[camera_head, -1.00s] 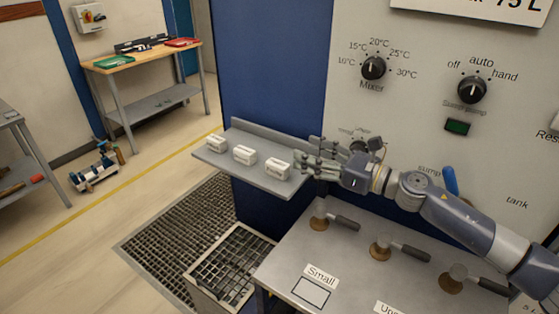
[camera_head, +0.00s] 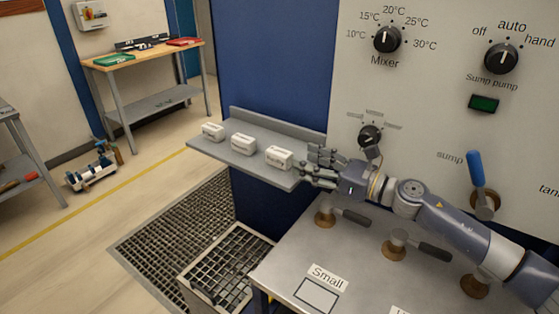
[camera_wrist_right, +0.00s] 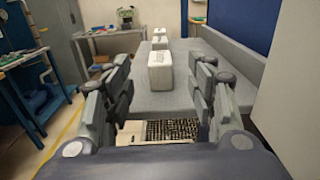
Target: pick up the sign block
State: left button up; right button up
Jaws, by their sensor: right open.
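Three white sign blocks stand in a row on a narrow grey shelf (camera_head: 262,165): a left one (camera_head: 212,131), a middle one (camera_head: 243,145) and a right one (camera_head: 279,157). My right gripper (camera_head: 313,167) is open and empty at the shelf's right end, just to the right of the right block. In the right wrist view the nearest block (camera_wrist_right: 161,71) stands ahead, between the two open fingers (camera_wrist_right: 158,103) in the picture but beyond their tips. The other blocks line up behind it. Lettering on the blocks is too small to read. My left gripper is not in view.
A raised back edge (camera_wrist_right: 228,48) runs along the shelf beside the panel. Below are a metal bench (camera_head: 350,262) with black-handled valves (camera_head: 344,214) and a floor grating (camera_head: 180,230). Knobs (camera_head: 388,39) and a blue lever (camera_head: 476,168) stick out from the panel.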

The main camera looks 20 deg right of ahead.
aim_at(277, 151)
jog(key=p+x, duration=0.1)
jog(key=x, duration=0.3)
jog(key=shift+w+a+r, duration=0.1)
jog(key=shift+a, duration=0.05)
jog(key=shift+w+a+p, duration=0.35)
jog(key=shift+w+p, duration=0.1)
jog(key=shift+p, duration=0.1)
jog(key=p+x, duration=0.1)
jog(key=x, duration=0.2)
jog(key=shift+w+a, duration=0.1)
jog(key=shift+w, duration=0.15)
jog(key=shift+w+a+f, duration=0.3)
jog(key=c, duration=1.2)
